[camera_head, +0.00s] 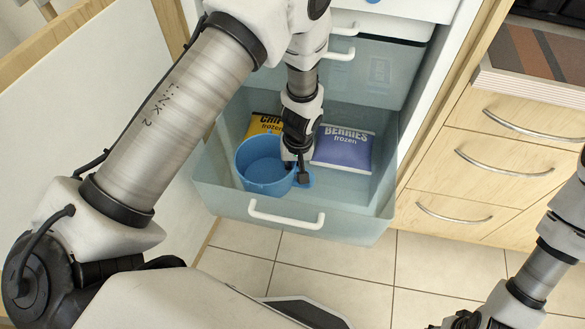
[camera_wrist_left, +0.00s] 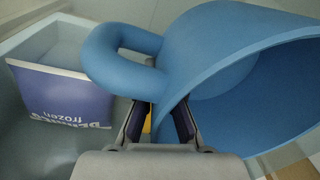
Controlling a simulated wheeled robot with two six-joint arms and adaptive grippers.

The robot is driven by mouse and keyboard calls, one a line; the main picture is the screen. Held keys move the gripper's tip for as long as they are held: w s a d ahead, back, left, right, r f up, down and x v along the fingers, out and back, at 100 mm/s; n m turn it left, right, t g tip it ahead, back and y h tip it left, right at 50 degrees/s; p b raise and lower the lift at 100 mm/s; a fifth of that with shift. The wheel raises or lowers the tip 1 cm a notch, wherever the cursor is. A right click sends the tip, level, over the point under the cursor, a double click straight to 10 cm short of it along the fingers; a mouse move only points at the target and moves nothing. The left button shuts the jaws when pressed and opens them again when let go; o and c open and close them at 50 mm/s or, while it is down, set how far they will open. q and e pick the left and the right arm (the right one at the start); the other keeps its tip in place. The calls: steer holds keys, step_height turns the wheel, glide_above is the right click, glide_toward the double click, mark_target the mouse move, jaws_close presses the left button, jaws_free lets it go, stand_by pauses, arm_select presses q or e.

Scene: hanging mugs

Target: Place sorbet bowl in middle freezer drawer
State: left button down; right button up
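The blue sorbet bowl (camera_head: 258,165), a cup shape with a side handle (camera_head: 305,179), shows inside the outline of the pulled-out, translucent freezer drawer (camera_head: 340,226). Whether it touches the drawer floor is unclear. In the left wrist view the bowl (camera_wrist_left: 215,65) looks tilted, its mouth toward the lower right. My left gripper (camera_head: 297,178) is at the bowl's handle side. Its fingers (camera_wrist_left: 160,120) are spread, one on either side of the near wall by the rim, with a gap showing between them. My right gripper (camera_head: 465,321) is at the bottom edge, partly cut off.
A purple-and-white berries bag (camera_head: 343,149) lies right of the bowl, and a yellow chips bag (camera_head: 263,125) lies behind it. Another freezer drawer (camera_head: 390,70) is above and behind the open one. Wooden cabinet drawers (camera_head: 500,155) stand at the right.

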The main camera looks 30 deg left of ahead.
arm_select(q)
steer(key=shift+f+b, duration=3.4)
steer(key=shift+f, duration=0.6)
steer(key=shift+f, duration=0.3)
steer(key=c, duration=0.9)
jaws_free()
steer(key=r, duration=0.8)
steer(key=d+r, duration=0.1)
steer(key=r, duration=0.3)
steer(key=shift+w, duration=0.25)
